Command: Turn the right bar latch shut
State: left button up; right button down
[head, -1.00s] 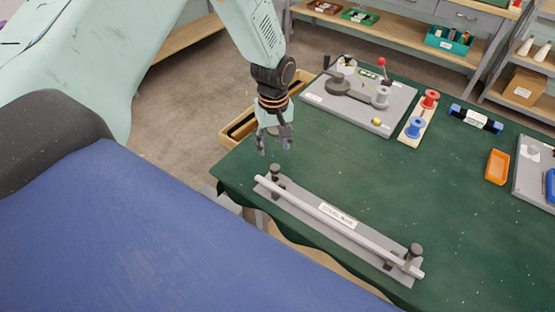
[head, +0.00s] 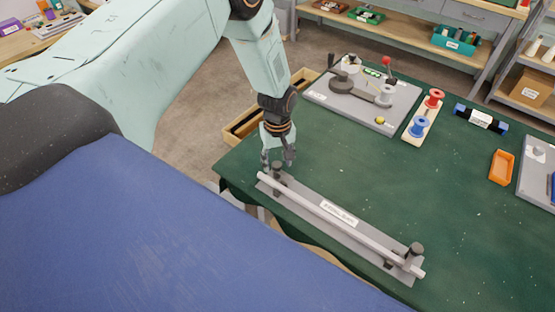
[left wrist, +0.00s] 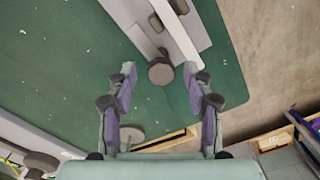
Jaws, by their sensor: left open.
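A grey plate (head: 338,214) lies along the near edge of the green table, with a pale bar (head: 325,216) running along it. A dark round-topped latch (head: 416,249) stands at the bar's right end, away from my grippers. Another dark latch (head: 277,168) stands at the left end. My left gripper (head: 279,162) is open and empty just above that left-end latch. In the left wrist view, a latch knob (left wrist: 161,72) shows between and beyond the open fingertips (left wrist: 160,70), with the bar (left wrist: 178,34) beside it. My right gripper is not in view.
A grey board with a crank and red-knobbed lever (head: 362,106) stands at the back. The table (head: 380,165) between is clear.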

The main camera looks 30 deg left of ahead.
pick_arm(q)
jog(key=shift+w+a+f, duration=0.1)
jog(key=shift+c, duration=1.4)
jog(key=shift+s, duration=0.2)
jog(key=c, duration=0.4)
grip_shut()
jog(key=m+b, duration=0.1)
jog(key=m, duration=0.3)
jog(key=shift+m, duration=0.3)
jog(key=m+b, duration=0.1)
jog(key=m, duration=0.3)
jog(key=shift+m, duration=0.3)
jog(key=m+b, duration=0.1)
jog(key=m, duration=0.3)
jog(key=shift+m+b, duration=0.3)
jog(key=shift+b, duration=0.05)
jog(key=shift+s+m+b, duration=0.1)
jog(key=shift+m+b, duration=0.4)
jog(key=shift+m, duration=1.6)
